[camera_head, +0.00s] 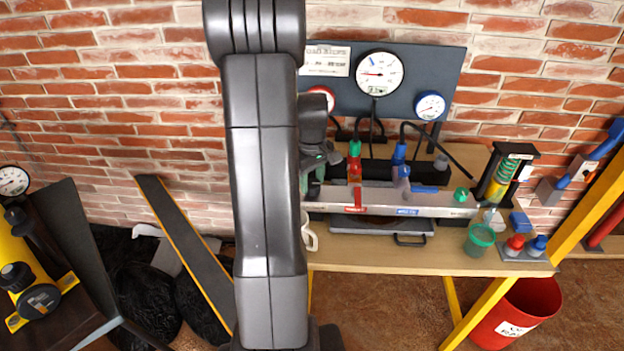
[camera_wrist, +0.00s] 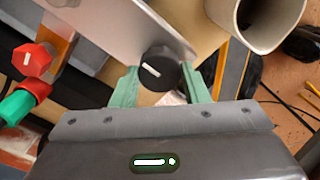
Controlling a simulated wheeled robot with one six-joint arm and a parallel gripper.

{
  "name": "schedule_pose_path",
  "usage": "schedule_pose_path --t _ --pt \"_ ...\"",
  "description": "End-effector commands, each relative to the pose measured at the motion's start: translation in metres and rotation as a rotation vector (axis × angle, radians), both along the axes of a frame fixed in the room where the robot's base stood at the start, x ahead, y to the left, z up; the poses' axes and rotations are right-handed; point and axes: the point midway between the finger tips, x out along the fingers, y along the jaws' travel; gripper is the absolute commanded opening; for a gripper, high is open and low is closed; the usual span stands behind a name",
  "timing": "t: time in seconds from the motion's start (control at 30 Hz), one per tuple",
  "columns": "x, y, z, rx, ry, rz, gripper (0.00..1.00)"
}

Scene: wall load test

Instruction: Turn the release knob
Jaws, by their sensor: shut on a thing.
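The release knob (camera_wrist: 161,66) is black and round with a white mark across its face, in the wrist view at the end of a grey metal plate (camera_wrist: 105,28). My gripper (camera_wrist: 160,84) has a pale green finger on each side of the knob and is shut on it. In the head view my gripper (camera_head: 318,172) is at the left end of the long metal bar (camera_head: 385,208) on the bench. My arm covers much of that end, and the knob cannot be made out there.
A pale mug (camera_wrist: 238,22) stands close to the right finger. A red hexagonal cap (camera_wrist: 32,60) and a green one (camera_wrist: 20,104) are at left. Gauges hang on a dark panel (camera_head: 415,62) behind the bench (camera_head: 470,262). A red bucket (camera_head: 520,310) stands at right.

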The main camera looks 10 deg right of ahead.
Motion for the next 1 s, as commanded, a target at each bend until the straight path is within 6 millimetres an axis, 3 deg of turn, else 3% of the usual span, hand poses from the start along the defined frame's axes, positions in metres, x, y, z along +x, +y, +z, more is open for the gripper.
schedule_pose_path --t 0.23,0.27,0.33,0.37,0.73,0.87,1.0 --pt "0.001 0.0 0.001 -0.002 -0.002 0.002 0.18" --pt "0.001 0.0 0.001 -0.002 -0.002 0.002 0.47" --pt "0.001 0.0 0.001 -0.001 -0.002 0.001 0.61" --pt "0.001 0.0 0.001 -0.001 -0.002 0.001 0.63" --pt "0.001 0.0 0.007 -0.001 -0.003 0.0 0.63" --pt "0.001 0.0 0.027 -0.001 -0.004 0.0 0.63" --pt "0.001 0.0 0.06 -0.002 -0.007 0.0 0.63"
